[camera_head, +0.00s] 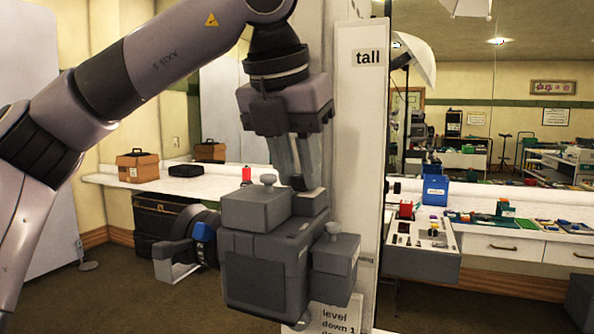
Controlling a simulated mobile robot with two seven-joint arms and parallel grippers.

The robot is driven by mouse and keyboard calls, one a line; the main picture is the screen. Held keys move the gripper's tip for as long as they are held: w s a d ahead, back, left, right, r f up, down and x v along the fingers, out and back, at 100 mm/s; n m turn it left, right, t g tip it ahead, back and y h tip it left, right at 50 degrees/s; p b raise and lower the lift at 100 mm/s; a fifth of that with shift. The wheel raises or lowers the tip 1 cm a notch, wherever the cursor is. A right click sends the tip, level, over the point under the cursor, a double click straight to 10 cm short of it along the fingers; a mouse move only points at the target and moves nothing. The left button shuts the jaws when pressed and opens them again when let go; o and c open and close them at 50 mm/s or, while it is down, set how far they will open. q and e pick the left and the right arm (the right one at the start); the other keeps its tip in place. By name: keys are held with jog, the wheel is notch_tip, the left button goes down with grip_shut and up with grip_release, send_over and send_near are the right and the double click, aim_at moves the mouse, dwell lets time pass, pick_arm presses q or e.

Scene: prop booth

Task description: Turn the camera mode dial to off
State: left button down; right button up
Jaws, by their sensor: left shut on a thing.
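A bulky grey camera (262,270) stands in front of a tall white panel, its lens part with a blue patch (203,232) at the left. A raised block with a small knob (268,180) is on its top, and a lower side block (338,256) with another knob is at the right. My left gripper (301,180) points down at the top right of the camera, with its pale fingers shut on a small dark piece there, the mode dial. The fingers mostly hide the dial, so its setting cannot be read. My right gripper is not in view.
The white panel (358,130) marked "tall" rises close behind the gripper. A grey control box (425,262) stands to its right. White counters (540,236) with small coloured items run behind. A brown case (138,166) sits at the back left. Open floor shows at the lower left.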

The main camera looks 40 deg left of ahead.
pick_arm(q)
jog(key=shift+d+n+y, duration=0.1)
jog(key=shift+n+y, duration=0.3)
jog(key=shift+n, duration=0.5)
jog(key=shift+r+n+y, duration=0.1)
jog(key=shift+n+y, duration=0.2)
jog(key=shift+n, duration=0.6)
jog(key=n+g+y+p, duration=0.1)
jog(key=n, duration=0.2)
jog(key=shift+w+d+r+p, duration=0.1)
jog(key=shift+w+d+p, duration=0.05)
jog(key=shift+p, duration=0.15)
jog(key=shift+w+d+n+g+y+p, duration=0.1)
jog(key=shift+n+g+y+p, duration=0.5)
jog(key=shift+n, duration=1.1)
jog(key=c, duration=0.9)
grip_release()
jog(key=shift+w+f, duration=0.1)
jog(key=shift+f, duration=0.15)
